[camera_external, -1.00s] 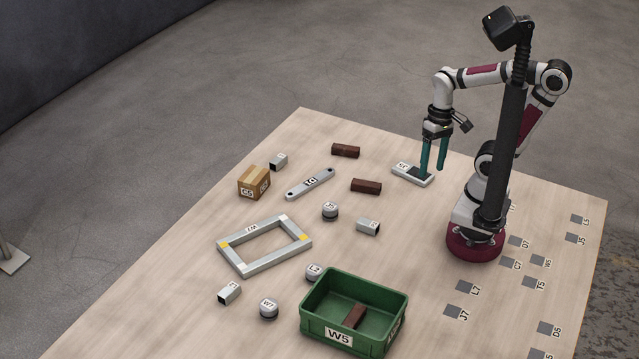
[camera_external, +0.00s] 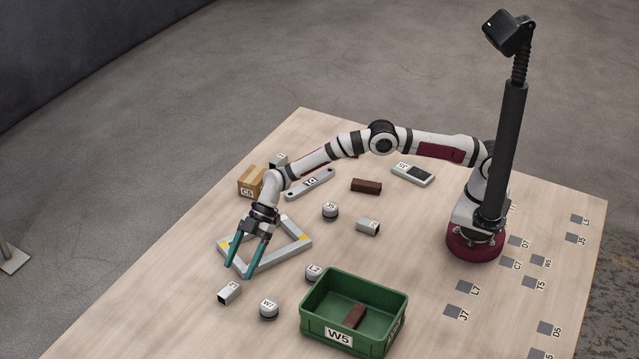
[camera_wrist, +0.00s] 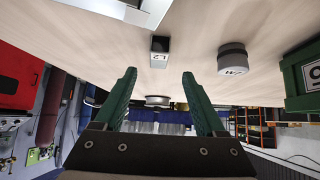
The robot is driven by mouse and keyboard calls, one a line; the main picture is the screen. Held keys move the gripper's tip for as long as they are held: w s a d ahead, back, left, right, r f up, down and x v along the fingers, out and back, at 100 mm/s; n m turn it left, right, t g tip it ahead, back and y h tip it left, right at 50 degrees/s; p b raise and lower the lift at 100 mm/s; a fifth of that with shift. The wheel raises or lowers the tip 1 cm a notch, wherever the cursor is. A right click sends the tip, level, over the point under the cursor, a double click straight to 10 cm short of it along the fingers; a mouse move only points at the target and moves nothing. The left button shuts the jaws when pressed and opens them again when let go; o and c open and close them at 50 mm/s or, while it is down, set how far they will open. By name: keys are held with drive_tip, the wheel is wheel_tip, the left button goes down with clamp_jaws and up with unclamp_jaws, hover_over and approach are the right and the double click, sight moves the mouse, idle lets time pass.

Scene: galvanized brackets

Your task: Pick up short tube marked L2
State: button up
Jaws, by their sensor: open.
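The short tube marked L2 (camera_wrist: 160,50) is a pale square tube with a dark open end, lying between and beyond my fingertips in the wrist view. In the external view a matching short tube (camera_external: 229,293) lies near the table's front left, its mark too small to read. My gripper (camera_external: 240,270) is open and empty, tilted downward above the frame's near left side. Its teal fingers also show in the wrist view (camera_wrist: 159,75). The tube lies just in front of the fingertips, apart from them.
A round knob W7 (camera_external: 268,309) sits right of the tube. The rectangular frame (camera_external: 262,262) lies behind it. A green bin W5 (camera_external: 312,324) holds a brown block (camera_external: 354,316). Another knob (camera_external: 314,271) stands by the bin. Other tubes, blocks and a box (camera_external: 252,184) lie farther back.

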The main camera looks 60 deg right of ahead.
sight(231, 288)
drive_tip(key=shift+x, duration=3.35)
drive_tip(key=shift+d+f, duration=0.15)
drive_tip(key=shift+f, duration=0.05)
clamp_jaws()
